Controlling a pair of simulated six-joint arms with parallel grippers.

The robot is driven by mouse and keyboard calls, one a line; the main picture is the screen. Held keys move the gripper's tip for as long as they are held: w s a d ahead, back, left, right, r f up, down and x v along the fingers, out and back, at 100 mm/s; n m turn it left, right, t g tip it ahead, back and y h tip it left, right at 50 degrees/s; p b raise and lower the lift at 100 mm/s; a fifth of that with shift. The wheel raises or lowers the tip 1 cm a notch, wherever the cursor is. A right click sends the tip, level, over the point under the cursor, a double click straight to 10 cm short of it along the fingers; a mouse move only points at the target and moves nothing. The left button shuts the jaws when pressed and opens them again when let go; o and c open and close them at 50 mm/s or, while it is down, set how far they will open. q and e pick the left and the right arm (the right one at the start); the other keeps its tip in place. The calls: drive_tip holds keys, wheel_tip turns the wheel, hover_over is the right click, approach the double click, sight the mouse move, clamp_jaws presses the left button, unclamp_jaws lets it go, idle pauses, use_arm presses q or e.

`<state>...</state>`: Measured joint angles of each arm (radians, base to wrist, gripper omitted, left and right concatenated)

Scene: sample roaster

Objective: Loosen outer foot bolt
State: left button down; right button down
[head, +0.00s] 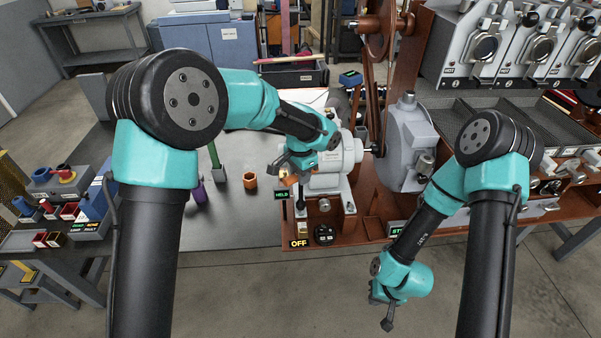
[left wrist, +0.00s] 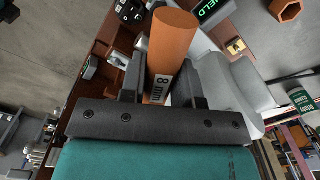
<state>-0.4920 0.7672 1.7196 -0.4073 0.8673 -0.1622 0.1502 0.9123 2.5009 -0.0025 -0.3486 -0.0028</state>
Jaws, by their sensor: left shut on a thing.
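My left gripper (head: 291,176) is shut on an orange-handled tool marked "8 mm" (left wrist: 172,45). The handle stands between the two dark fingers in the left wrist view. In the head view the gripper is at the left front of the pale motor (head: 337,165), and only a bit of orange shows at its fingers. A dark shaft runs down below it towards the motor's base. The foot bolt under it cannot be made out, nor whether the tool touches it. My right gripper (head: 380,310) hangs low over the floor at the front right; its finger gap is unclear.
An orange hex ring (head: 250,181) and a purple object (head: 199,191) lie on the dark bench to the left.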

use_arm(q)
drive_tip(key=shift+f, duration=1)
idle(0.4)
